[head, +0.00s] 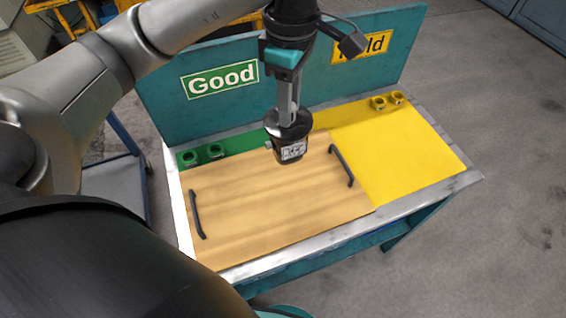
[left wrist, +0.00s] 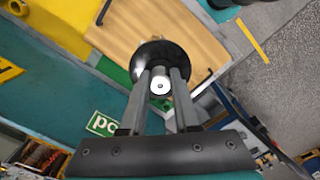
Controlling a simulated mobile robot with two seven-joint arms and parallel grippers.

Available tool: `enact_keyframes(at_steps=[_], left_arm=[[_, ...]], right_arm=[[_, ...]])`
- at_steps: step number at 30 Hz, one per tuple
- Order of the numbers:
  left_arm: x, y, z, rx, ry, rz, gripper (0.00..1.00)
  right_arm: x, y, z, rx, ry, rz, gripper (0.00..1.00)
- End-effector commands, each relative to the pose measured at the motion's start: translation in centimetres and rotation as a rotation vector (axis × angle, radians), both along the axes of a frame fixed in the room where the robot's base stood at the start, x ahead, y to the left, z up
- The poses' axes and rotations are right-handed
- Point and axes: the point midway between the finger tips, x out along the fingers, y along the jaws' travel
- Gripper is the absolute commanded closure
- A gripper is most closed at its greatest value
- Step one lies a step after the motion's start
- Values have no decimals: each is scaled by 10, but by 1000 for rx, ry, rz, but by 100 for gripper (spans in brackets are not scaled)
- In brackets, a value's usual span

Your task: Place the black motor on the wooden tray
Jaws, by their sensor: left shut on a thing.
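The black motor (head: 290,146) hangs upright over the far part of the wooden tray (head: 265,215) in the head view. It has a round black flange on top and a white label on its side. My left gripper (head: 287,112) comes down from above and is shut on the motor's top. In the left wrist view the two fingers of my left gripper (left wrist: 160,95) close around the metal shaft of the motor (left wrist: 150,57), with the wooden tray (left wrist: 130,32) beyond it. I cannot tell whether the motor's underside touches the tray. My right gripper is not in view.
The tray has two black handles (head: 197,214) and lies on the green, "Good" side of the workbench. A yellow area (head: 405,150) lies to its right, clear in front.

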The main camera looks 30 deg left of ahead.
Motion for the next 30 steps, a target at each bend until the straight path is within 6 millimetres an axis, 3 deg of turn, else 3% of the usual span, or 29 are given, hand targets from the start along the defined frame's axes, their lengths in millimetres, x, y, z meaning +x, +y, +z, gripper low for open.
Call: enact_keyframes(at_steps=[4,8,24,30], left_arm=[[0,0,-4,-2,-3,-1,100],[0,0,-22,-3,-1,-1,100],[0,0,-134,-1,-1,1,100],[1,0,-153,-3,-5,0,100]], right_arm=[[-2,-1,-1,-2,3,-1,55],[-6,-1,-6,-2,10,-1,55],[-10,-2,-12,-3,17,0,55],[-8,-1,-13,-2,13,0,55]])
